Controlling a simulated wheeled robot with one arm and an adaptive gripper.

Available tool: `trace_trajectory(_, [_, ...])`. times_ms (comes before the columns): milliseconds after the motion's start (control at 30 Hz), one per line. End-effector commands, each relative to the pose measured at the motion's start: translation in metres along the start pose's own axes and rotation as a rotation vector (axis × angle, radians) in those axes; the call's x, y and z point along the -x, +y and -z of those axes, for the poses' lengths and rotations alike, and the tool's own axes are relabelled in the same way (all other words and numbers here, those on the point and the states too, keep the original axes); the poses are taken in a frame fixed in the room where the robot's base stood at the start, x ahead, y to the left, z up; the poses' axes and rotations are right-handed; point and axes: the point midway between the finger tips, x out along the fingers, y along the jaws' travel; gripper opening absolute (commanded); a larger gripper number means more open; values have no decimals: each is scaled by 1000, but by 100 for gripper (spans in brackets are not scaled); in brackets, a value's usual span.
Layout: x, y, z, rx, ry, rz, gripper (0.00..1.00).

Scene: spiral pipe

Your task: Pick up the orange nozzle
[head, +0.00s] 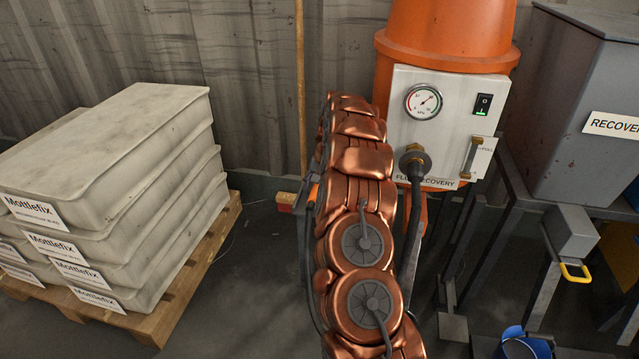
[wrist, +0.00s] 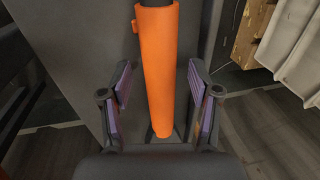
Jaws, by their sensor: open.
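The orange nozzle (wrist: 157,50) is a long orange tube in the wrist view, running upright down the middle of the picture. A dark hose or rod enters its top end. My gripper (wrist: 159,82) is open, with one purple-padded finger on each side of the nozzle and a visible gap on both sides. The nozzle's lower end reaches down close to my gripper's palm.
An orange recovery machine (head: 448,35) with a gauge panel (head: 455,145) stands behind my arm. A grey bin (head: 580,90) stands at right. Some floor between pallet and arm is clear.

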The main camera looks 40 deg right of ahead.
Motion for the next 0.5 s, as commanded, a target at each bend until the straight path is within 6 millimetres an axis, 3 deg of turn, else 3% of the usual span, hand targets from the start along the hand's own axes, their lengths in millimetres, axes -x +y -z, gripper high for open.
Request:
trace_trajectory(400, [-3,0,0,0,0,0,62])
trace_trajectory(500, [-3,1,0,0,0,0,52])
